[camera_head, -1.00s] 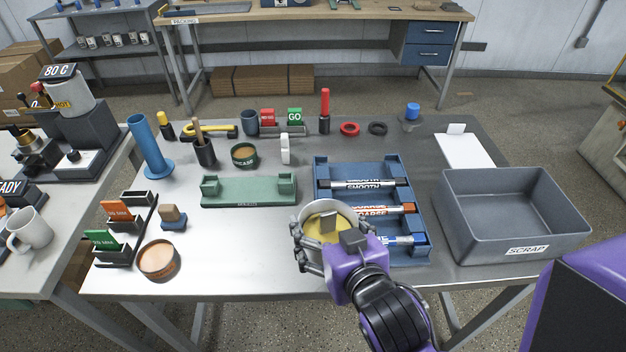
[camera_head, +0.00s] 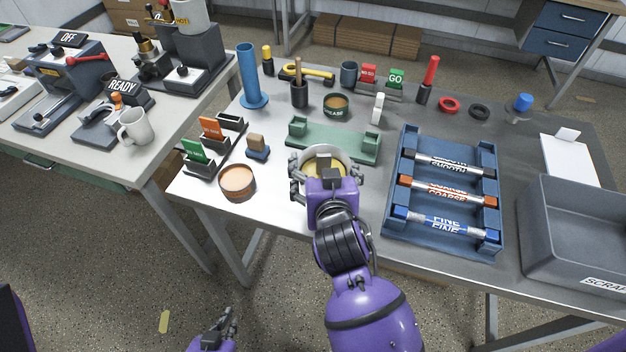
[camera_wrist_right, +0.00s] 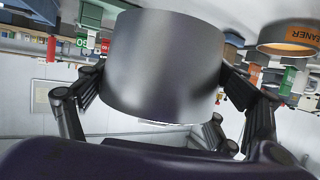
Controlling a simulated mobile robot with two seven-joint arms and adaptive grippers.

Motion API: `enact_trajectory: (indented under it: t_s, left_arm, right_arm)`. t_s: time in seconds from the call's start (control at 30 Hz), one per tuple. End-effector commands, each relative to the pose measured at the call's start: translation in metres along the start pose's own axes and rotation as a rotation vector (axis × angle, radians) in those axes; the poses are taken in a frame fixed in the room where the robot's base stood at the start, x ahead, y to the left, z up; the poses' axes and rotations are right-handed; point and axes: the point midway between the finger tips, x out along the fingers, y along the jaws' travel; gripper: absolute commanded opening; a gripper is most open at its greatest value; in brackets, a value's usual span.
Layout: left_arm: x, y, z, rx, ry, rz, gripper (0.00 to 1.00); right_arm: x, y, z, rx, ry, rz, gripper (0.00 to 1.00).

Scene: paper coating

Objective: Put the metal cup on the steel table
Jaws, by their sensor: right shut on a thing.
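The metal cup (camera_head: 344,156) is a wide silver cup, with something yellowish inside. My right gripper (camera_head: 324,182) is shut on it from the near side. The cup's smooth grey side fills the middle of the right wrist view (camera_wrist_right: 162,65), with fingers on both sides. In the head view the cup appears just in front of the green stand, over the steel table (camera_head: 283,196). Its base is hidden, so I cannot tell whether it touches the table. My left gripper (camera_head: 225,326) is low at the bottom, away from the table; its finger opening is unclear.
A blue rack (camera_head: 392,190) with labelled rollers is right of the cup. The green stand (camera_head: 345,146) is behind it. A round tan-topped tin (camera_head: 237,182) and card holders (camera_head: 212,150) are left. A grey scrap bin (camera_head: 575,235) is far right. Bare steel lies between tin and cup.

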Motion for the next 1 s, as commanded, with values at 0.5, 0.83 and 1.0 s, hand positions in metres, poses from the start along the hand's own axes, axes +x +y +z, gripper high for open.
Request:
enact_trajectory:
  t_s: [0.5,0.83,1.0]
  left_arm:
    - [0.000,0.004,0.011,-0.017,-0.018,-0.001,0.00]
    - [0.001,0.004,0.006,-0.015,-0.008,-0.002,0.00]
    - [0.002,0.002,0.010,-0.011,-0.013,-0.003,0.00]
  right_arm:
    - [0.038,-0.023,0.043,0.000,-0.001,0.000,0.57]
    - [0.042,-0.024,0.052,0.002,0.005,-0.002,0.57]
    - [0.044,-0.024,0.058,0.003,0.001,-0.002,0.57]
